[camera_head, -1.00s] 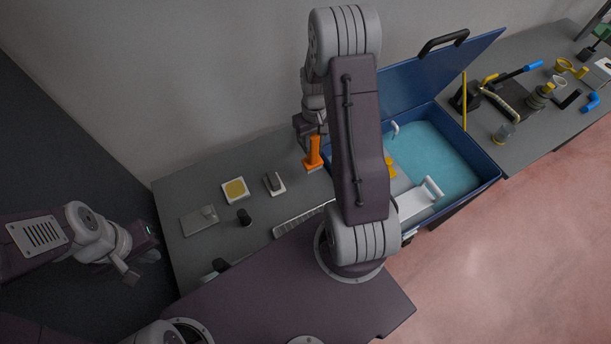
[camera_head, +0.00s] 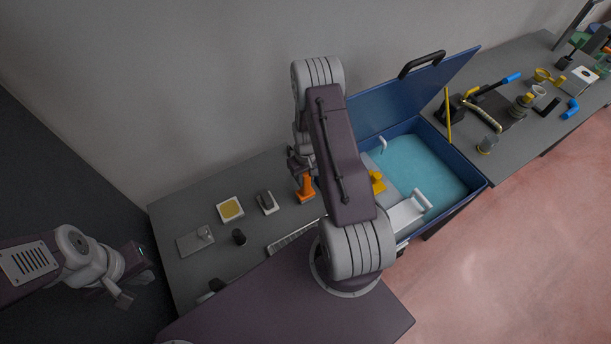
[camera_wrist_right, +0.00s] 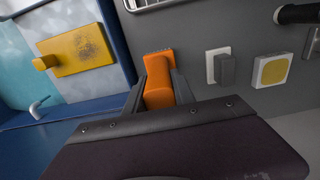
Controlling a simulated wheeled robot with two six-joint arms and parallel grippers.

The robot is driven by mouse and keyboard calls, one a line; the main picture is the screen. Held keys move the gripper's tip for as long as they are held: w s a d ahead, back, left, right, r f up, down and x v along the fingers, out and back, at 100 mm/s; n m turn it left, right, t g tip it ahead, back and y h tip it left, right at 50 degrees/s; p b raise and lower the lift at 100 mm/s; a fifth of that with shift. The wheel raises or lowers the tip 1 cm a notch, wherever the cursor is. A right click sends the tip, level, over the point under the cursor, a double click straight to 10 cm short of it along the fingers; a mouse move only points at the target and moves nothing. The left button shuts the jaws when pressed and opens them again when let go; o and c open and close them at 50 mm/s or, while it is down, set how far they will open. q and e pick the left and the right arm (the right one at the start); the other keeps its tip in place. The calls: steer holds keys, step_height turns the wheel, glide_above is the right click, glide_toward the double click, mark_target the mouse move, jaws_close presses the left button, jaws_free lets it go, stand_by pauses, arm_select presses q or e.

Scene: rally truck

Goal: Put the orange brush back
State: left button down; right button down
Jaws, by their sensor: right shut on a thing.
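The orange brush (camera_head: 305,188) is upright in the head view, over the grey bench just left of the blue basin (camera_head: 440,217). My right gripper (camera_head: 301,168) is shut on it from above, partly hidden behind my right arm. In the right wrist view the orange brush (camera_wrist_right: 158,92) sits between both fingers of the right gripper (camera_wrist_right: 157,88), its wider base against the grey surface. I cannot tell if the base touches the bench. My left gripper (camera_head: 138,283) hangs off the bench's left end, away from the brush; its jaw opening is unclear.
A grey-and-white block (camera_head: 266,201) and a yellow pad (camera_head: 230,208) lie left of the brush. The blue lid (camera_head: 410,90) stands open. A grate (camera_head: 290,240) lies in front.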

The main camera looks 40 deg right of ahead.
steer(key=shift+w+f, duration=0.1)
steer(key=shift+f+b, duration=0.3)
steer(key=shift+b, duration=0.1)
steer(key=c, duration=1)
jaws_free()
steer(key=shift+c, duration=0.2)
steer(key=shift+r, duration=0.2)
step_height(320, 180, up, 8)
steer(key=b, duration=0.3)
steer(key=shift+w+r+b, duration=0.1)
steer(key=shift+r+b, duration=0.05)
steer(key=shift+b, duration=0.25)
steer(key=shift+r, duration=0.4)
